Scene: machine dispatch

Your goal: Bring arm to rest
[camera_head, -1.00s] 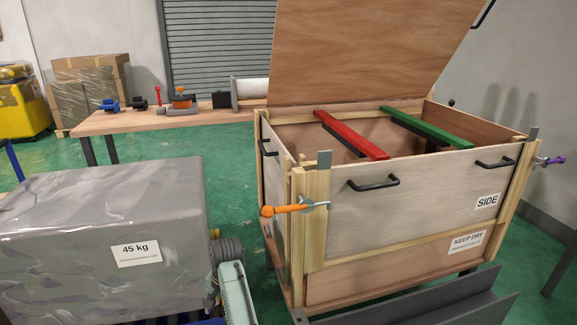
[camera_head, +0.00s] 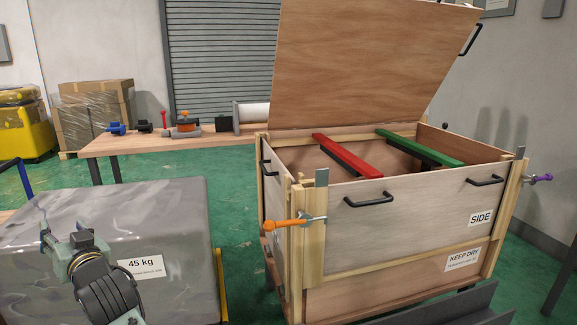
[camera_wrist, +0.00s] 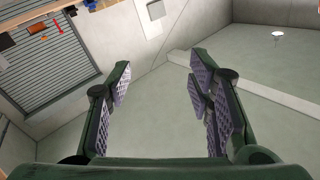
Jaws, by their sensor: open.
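My gripper (camera_wrist: 160,82) shows in the wrist view with its two green, grey-padded fingers spread wide apart. Nothing is between the fingers; only floor and wall show beyond them. In the head view, part of my arm (camera_head: 105,290) is raised at the lower left, in front of the grey wrapped load labelled 45 kg (camera_head: 180,235).
A wooden crate (camera_head: 390,235) with its lid (camera_head: 370,65) raised stands at the right. A red bar (camera_head: 345,155) and a green bar (camera_head: 420,147) lie across its opening. A workbench (camera_head: 215,142) with tools stands behind. Green floor shows between load and crate.

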